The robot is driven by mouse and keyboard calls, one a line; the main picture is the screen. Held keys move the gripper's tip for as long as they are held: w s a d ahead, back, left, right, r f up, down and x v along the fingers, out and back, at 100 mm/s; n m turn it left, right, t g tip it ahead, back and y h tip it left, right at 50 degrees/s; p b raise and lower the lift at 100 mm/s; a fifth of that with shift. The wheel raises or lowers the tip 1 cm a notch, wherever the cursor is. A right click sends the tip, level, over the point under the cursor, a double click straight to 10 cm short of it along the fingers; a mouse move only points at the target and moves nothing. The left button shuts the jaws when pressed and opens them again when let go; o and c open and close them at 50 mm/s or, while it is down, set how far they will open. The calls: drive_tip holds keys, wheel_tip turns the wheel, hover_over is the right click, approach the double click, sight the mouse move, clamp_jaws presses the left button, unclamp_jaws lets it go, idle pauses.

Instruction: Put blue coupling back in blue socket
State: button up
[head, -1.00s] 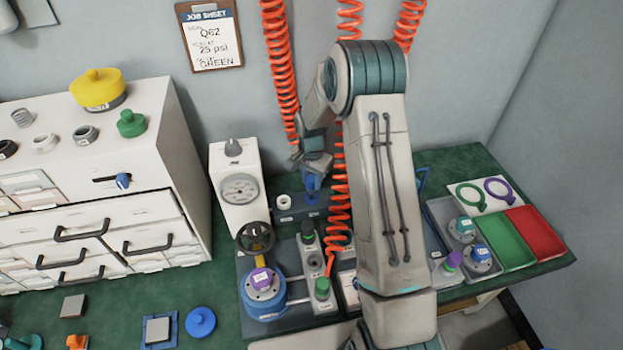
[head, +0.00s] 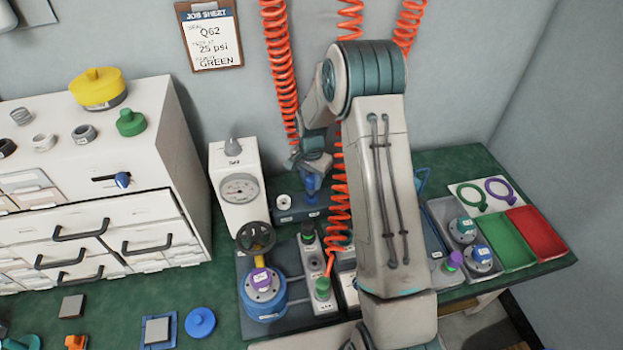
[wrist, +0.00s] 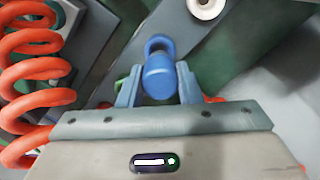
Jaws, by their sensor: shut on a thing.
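My gripper (wrist: 158,85) is shut on the blue coupling (wrist: 158,78), with one finger on each side of it. In the head view the coupling (head: 312,184) hangs below my gripper, over the dark rack (head: 327,211) at the back of the bench. A blue ring, apparently the blue socket (wrist: 159,42), shows just beyond the coupling in the wrist view. The coupling covers part of this ring. I cannot tell whether the two touch or a gap remains between them.
A white socket (head: 284,202) sits on the rack left of the coupling. A red coiled hose (head: 338,205) hangs close to my gripper's right in the head view. A white gauge box (head: 238,187) stands to the left. A blue test fixture (head: 264,300) stands in front.

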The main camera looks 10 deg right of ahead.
drive_tip(key=shift+f+b, duration=1.15)
drive_tip(key=shift+f, duration=0.3)
drive_tip(key=o, duration=1.1)
drive_tip(key=shift+r, duration=0.15)
wheel_tip(320, 180, up, 14)
drive_tip(key=shift+f, duration=0.2)
